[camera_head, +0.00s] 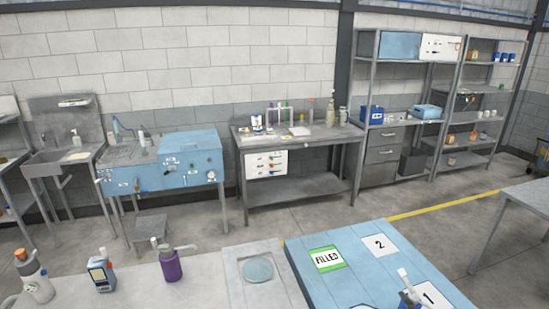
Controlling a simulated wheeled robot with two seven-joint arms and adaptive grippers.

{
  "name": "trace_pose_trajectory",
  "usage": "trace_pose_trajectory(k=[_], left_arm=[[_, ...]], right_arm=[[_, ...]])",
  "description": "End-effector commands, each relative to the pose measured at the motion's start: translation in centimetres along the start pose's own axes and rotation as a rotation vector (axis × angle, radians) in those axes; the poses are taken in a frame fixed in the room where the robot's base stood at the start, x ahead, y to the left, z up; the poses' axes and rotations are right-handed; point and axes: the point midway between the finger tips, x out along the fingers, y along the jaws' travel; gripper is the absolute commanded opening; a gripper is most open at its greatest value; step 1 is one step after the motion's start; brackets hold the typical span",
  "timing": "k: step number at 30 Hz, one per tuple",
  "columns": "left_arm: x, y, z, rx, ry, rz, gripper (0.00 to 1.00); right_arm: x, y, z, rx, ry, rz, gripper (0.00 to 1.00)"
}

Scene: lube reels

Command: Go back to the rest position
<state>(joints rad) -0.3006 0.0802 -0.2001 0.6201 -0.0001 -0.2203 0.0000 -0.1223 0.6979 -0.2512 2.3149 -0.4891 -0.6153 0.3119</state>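Neither of my grippers shows in the head view. In front of me, a blue table top (340,275) carries a green-edged card marked FILLED (327,258) and white squares marked 2 (380,244) and 1 (432,294). A small blue and white item with a white top (408,290) stands by square 1, cut off by the bottom edge. On the grey table to the left stand a white bottle with an orange cap (34,275), a blue and white device (101,271) and a purple container with a spout (171,265).
A light panel with a round blue-grey disc (258,270) lies beside the blue table. Along the wall are a sink (68,157), a blue workbench (190,160), a grey bench (300,137) and shelves (473,107). A grey table (528,195) stands at right. Open floor lies between.

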Motion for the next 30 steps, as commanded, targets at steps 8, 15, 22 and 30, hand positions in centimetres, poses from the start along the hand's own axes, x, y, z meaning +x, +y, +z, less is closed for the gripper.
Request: trace_pose_trajectory(k=[8, 15, 22, 30], left_arm=[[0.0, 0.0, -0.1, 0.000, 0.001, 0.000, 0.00], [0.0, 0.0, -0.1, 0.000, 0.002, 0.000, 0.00], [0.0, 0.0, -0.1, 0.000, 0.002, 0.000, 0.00], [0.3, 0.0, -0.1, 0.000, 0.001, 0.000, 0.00]], right_arm=[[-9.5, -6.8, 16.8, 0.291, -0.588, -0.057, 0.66], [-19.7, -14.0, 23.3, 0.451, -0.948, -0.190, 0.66], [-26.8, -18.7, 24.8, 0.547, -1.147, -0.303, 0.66], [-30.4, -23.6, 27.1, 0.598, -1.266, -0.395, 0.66]])
